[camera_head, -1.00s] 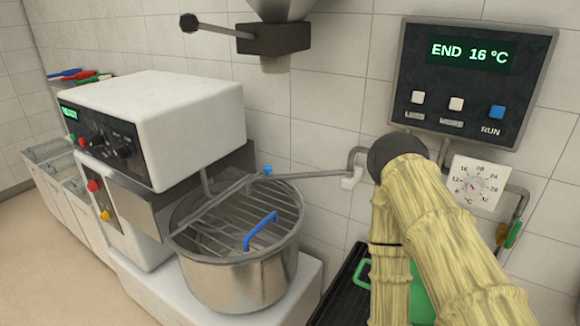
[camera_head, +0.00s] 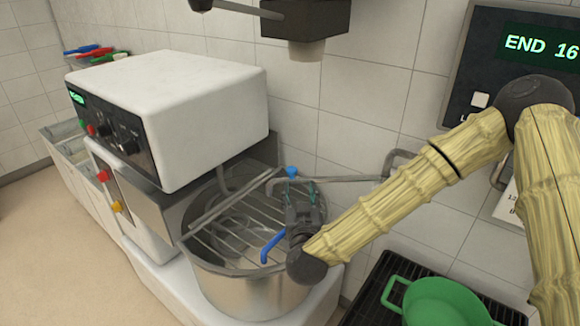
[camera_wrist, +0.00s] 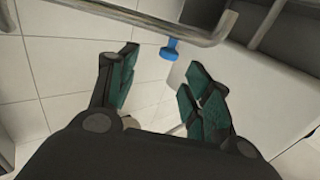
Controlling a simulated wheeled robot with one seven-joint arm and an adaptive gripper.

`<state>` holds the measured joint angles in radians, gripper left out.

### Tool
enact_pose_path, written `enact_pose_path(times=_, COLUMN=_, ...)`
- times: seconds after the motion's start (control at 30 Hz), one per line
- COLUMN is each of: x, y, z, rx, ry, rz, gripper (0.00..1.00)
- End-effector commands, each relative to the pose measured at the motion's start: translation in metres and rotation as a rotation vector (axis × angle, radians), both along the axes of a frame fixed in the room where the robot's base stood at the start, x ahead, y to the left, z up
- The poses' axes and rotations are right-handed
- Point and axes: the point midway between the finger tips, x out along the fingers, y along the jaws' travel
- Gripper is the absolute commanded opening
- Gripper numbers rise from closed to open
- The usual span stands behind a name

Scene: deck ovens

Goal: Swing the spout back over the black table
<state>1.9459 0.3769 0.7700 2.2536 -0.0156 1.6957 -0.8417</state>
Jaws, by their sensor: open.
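The spout (camera_head: 345,179) is a thin grey pipe that runs from the wall to above the steel mixer bowl (camera_head: 255,295). A blue knob (camera_head: 292,172) sits near its free end. My gripper (camera_head: 298,186) is open and empty over the bowl's right side, with its fingers pointing up at the spout end. In the wrist view, the spout (camera_wrist: 135,22) crosses beyond the fingertips, and the blue knob (camera_wrist: 169,50) shows between the open fingers of my gripper (camera_wrist: 162,62). I cannot tell whether they touch. The black table (camera_head: 368,300) stands at the lower right.
A wire guard with a blue handle (camera_head: 272,246) covers the bowl, close to my gripper. The white mixer head (camera_head: 185,110) stands at left. A green bowl (camera_head: 440,303) is on the black table. A dark box with a spout-like outlet (camera_head: 305,20) hangs above.

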Motion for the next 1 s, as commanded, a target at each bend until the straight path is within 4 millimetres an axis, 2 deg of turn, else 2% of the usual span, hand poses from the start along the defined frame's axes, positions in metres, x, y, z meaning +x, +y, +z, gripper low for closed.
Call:
enact_pose_path(times=0.17, x=0.015, y=0.018, z=0.004, rx=-0.001, ry=-0.006, rz=0.019, gripper=0.50)
enact_pose_path(times=0.3, x=0.036, y=0.027, z=0.004, rx=0.001, ry=-0.005, rz=0.028, gripper=0.50)
enact_pose_path(times=0.7, x=0.094, y=0.031, z=0.003, rx=0.001, ry=-0.003, rz=0.030, gripper=0.50)
enact_pose_path(times=1.0, x=0.107, y=0.030, z=0.001, rx=-0.001, ry=-0.004, rz=0.029, gripper=0.50)
